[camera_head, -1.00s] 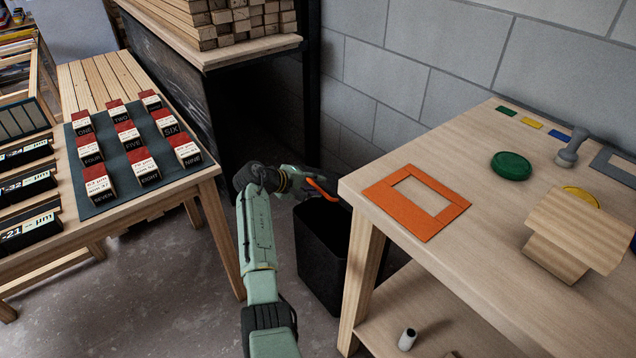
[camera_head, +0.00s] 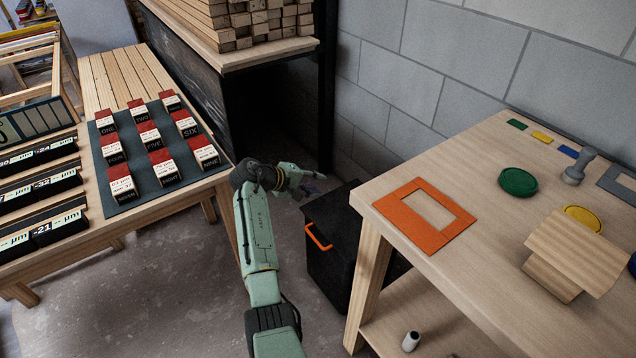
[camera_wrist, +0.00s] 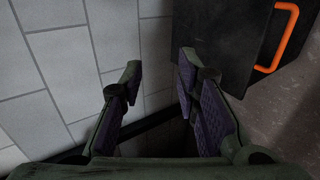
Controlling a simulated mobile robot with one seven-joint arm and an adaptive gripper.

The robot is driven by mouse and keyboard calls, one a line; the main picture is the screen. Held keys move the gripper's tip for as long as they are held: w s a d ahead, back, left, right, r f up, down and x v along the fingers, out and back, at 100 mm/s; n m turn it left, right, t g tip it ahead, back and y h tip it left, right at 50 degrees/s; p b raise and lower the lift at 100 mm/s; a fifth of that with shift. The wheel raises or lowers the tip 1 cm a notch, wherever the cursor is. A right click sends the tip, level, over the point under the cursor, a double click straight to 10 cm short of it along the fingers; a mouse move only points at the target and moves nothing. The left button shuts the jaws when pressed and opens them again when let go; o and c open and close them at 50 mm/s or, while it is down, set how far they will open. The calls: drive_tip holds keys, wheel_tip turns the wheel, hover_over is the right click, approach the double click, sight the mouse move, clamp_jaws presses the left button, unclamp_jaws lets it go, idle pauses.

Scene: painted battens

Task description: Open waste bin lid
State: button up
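The black waste bin (camera_head: 330,275) stands on the floor beside the right-hand workbench's leg. Its dark lid (camera_head: 338,212) lies over the top and looks closed; I cannot tell if a small gap is left. The orange handle (camera_head: 318,237) is at the lid's front left edge. In the wrist view the lid (camera_wrist: 225,35) fills the upper right, with the handle (camera_wrist: 281,38) at its outer edge. My gripper (camera_head: 312,178) is above the bin's far left side, apart from the handle. In the wrist view its fingers (camera_wrist: 157,75) are spread with nothing between them.
The right workbench (camera_head: 480,180) stands close to the bin and carries an orange frame (camera_head: 424,215). A left table (camera_head: 200,188) holds labelled blocks. A grey block wall (camera_head: 420,60) and a shelf of battens (camera_head: 235,60) are behind. Floor in front of the bin is clear.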

drive_tip(key=shift+r+v, duration=0.2)
drive_tip(key=shift+v, duration=1.1)
drive_tip(key=shift+w+d, duration=0.1)
